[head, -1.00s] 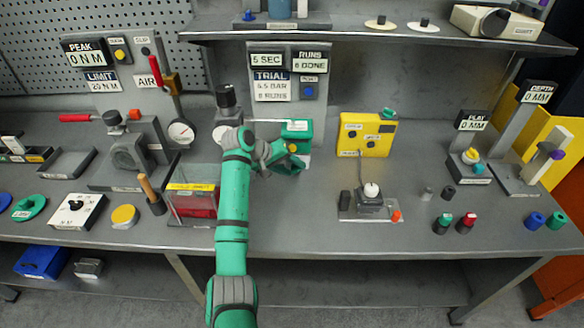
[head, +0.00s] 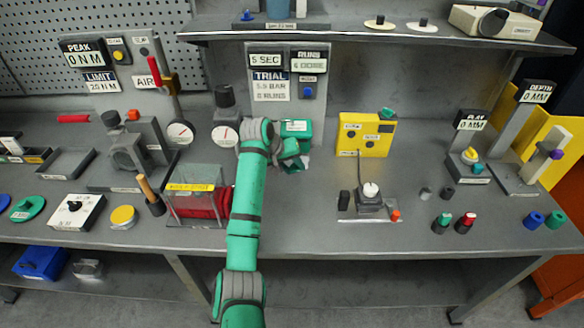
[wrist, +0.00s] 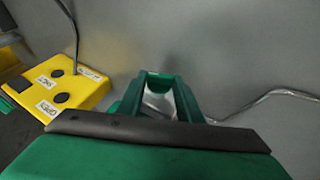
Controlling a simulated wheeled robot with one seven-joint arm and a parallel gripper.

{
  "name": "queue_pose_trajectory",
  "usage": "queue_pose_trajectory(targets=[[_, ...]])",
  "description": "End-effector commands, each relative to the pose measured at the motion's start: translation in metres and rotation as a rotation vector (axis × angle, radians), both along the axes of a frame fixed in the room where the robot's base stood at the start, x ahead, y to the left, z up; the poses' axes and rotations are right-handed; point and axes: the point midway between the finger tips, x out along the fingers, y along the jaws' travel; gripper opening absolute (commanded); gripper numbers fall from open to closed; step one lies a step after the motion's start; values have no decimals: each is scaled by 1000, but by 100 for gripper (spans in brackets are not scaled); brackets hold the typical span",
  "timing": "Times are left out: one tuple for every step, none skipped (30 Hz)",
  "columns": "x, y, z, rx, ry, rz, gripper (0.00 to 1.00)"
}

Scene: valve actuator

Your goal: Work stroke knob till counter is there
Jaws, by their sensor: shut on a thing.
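My gripper (head: 292,152) is in front of the green box (head: 297,128) below the trial panel. In the wrist view its green fingers (wrist: 160,92) are closed together around a small pale part. This is likely the stroke knob, but the fingers hide most of it and I see no marking on it. The counter (head: 310,60) under RUNS seems to read 6 DONE. The trial card (head: 271,86) seems to read 5.5 BAR and 8 RUNS. The timer (head: 266,61) reads 5 SEC.
The yellow box (head: 365,134) with dark buttons stands right of my gripper; it also shows in the wrist view (wrist: 70,88). The gauge (head: 225,135) is to the left. A clear case (head: 178,205) with red parts stands front left.

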Motion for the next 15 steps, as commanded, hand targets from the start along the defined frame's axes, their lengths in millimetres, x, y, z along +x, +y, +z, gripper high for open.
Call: queue_pose_trajectory(targets=[[0,-3,1,40,1,-3,10],[-1,-4,1,63,0,-5,10],[-1,-5,2,95,0,-5,10],[0,-5,2,119,-1,-4,10],[-1,-5,2,142,1,-3,10],[-1,-6,2,171,2,-4,10],[-1,-6,2,192,1,-3,10],[0,-7,2,213,0,-2,10],[0,-7,3,239,0,-2,10],[0,-7,3,257,1,-2,10],[0,-7,3,276,1,-2,10],[0,-8,3,297,1,-2,10],[0,-9,3,313,0,-2,10],[0,-9,3,327,0,-2,10],[0,-9,3,345,0,-2,10]])
